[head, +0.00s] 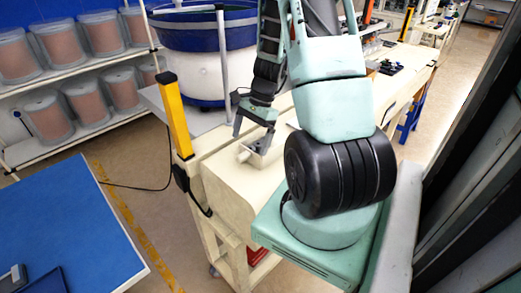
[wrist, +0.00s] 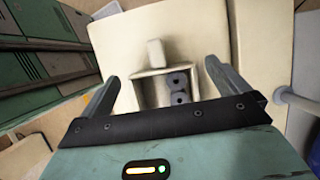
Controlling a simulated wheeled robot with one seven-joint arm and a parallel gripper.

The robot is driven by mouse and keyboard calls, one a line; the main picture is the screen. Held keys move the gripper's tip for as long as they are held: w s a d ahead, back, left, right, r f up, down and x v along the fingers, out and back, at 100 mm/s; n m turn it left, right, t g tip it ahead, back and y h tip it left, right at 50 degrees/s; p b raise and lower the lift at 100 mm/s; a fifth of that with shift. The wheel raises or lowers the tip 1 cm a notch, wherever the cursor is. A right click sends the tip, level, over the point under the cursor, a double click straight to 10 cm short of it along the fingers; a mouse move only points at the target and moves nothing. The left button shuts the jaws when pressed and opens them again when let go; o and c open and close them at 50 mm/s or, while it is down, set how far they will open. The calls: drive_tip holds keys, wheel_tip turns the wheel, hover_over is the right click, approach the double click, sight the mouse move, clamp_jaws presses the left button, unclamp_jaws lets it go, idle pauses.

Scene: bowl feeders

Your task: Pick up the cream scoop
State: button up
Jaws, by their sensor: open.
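The cream scoop (head: 246,155) sits on the cream bench top, near the bench's near end. In the wrist view the scoop (wrist: 152,72) is an open box with a short block-like handle at its far side. In the wrist view the two fingers stand apart, one to each side of the scoop, with nothing gripped. Part of the scoop's near side is hidden behind the gripper body.
A blue-rimmed bowl feeder (head: 205,30) stands behind the bench. A yellow post (head: 174,115) rises at the bench's left edge. Shelves with several clear tubs (head: 58,45) are at left, and a blue table (head: 70,225) is at lower left. Bench top around the scoop is bare.

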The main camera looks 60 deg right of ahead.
sight(249, 150)
drive_tip(key=shift+s+d+p+x, duration=0.15)
drive_tip(key=shift+p+x, duration=0.15)
drive_tip(key=shift+x, duration=0.6)
drive_tip(key=shift+d+p+x, duration=0.1)
drive_tip(key=shift+p+x, duration=0.25)
drive_tip(key=shift+x, duration=0.5)
drive_tip(key=shift+s+d+p+x, duration=0.15)
drive_tip(key=shift+p+x, duration=0.15)
drive_tip(key=shift+x, duration=0.6)
drive_tip(key=shift+w+f, duration=0.1)
drive_tip(key=shift+f, duration=0.05)
drive_tip(key=c, duration=0.7)
